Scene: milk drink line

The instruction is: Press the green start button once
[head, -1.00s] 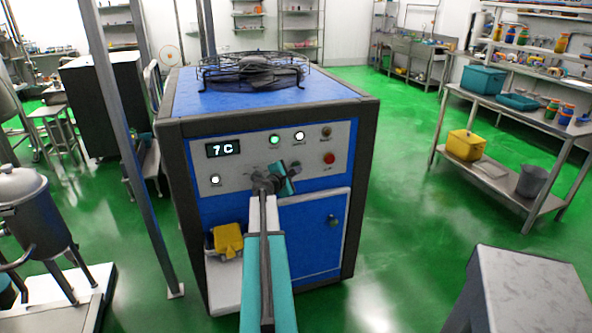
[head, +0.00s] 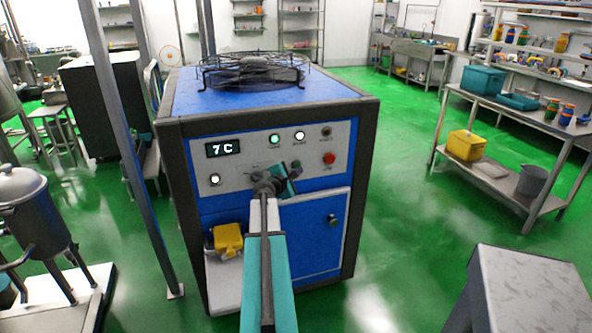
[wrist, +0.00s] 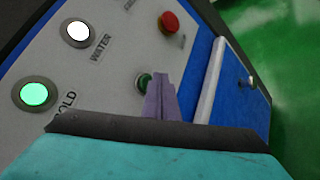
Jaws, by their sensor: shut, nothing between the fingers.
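The green start button (wrist: 143,79) is a dark green round button in a metal ring on the machine's grey front panel. In the wrist view it is partly covered by the shut fingers of my gripper (wrist: 158,84), whose tips are right beside it. I cannot tell whether they touch it. In the head view my gripper (head: 294,169) is at the panel, left of the red button (head: 329,158), and hides most of that spot. The fingers are together and hold nothing.
A lit green COLD lamp (wrist: 34,94) and a lit white WATER lamp (wrist: 77,33) are on the same panel. The display (head: 224,148) reads 7C. A blue door (head: 310,235) is below. A steel post (head: 135,150) stands at the left.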

